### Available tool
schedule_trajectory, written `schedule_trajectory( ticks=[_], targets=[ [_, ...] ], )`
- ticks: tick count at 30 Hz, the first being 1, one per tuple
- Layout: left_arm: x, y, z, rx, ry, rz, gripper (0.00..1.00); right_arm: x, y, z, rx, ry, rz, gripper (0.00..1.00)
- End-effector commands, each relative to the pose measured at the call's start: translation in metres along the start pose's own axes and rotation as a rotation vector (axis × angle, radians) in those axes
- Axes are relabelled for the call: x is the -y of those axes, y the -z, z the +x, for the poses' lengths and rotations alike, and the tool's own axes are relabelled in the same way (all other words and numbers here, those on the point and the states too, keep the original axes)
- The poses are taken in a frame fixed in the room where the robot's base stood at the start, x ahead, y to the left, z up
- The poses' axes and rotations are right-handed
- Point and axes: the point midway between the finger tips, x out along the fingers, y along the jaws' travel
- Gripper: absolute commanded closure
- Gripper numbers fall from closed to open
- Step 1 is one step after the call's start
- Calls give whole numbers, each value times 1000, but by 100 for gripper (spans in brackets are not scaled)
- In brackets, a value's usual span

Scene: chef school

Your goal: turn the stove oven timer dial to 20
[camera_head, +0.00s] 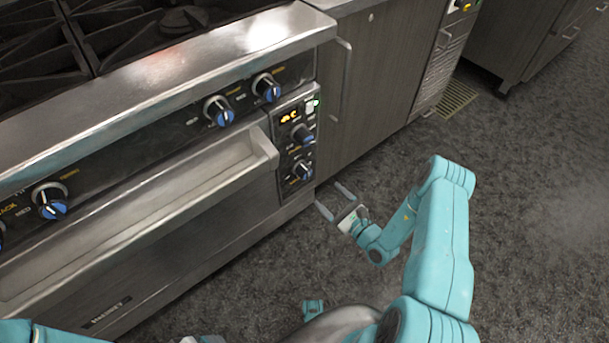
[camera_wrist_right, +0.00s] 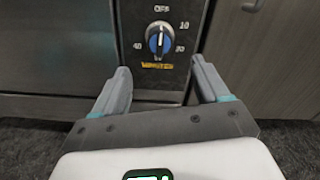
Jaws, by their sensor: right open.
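The timer dial, a black knob with a blue centre and white pointer bar, is the lower knob (camera_head: 303,170) on the stove's narrow control panel. In the right wrist view the dial (camera_wrist_right: 159,40) is centred ahead, with OFF above it and numbers around it. Its bar stands near vertical; I cannot tell which end marks the setting. My right gripper (camera_head: 333,199) is open and empty, low in front of the panel and apart from the dial. Its two fingers (camera_wrist_right: 160,72) show left and right below the dial.
The oven door handle (camera_head: 150,210) juts out left of the panel. A cabinet (camera_head: 375,70) with a bar handle stands to the right. Grey floor (camera_head: 530,210) is clear at right.

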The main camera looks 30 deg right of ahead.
Motion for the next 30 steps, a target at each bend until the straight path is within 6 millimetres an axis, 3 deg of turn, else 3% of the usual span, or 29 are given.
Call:
schedule_trajectory(
  ticks=[9, 15, 20, 28, 29, 30],
  targets=[
    [6, 0, 17, 0, 0, 0, 26, -2, 2, 78, 5, -5, -1, 26],
    [8, 0, 23, 0, 0, 0, 26, -3, 1, 112, 3, -4, 1, 26],
    [9, 0, 24, 0, 0, 0, 26, -3, 0, 124, 2, -3, 2, 26],
    [9, 0, 24, 0, 0, 0, 26, -4, -1, 125, 0, -3, 3, 26],
    [9, 0, 24, 0, 0, 0, 26, -4, -1, 125, 0, -3, 3, 32],
    [9, 0, 24, 0, 0, 0, 26, -4, -1, 125, 0, -3, 3, 45]
  ],
)
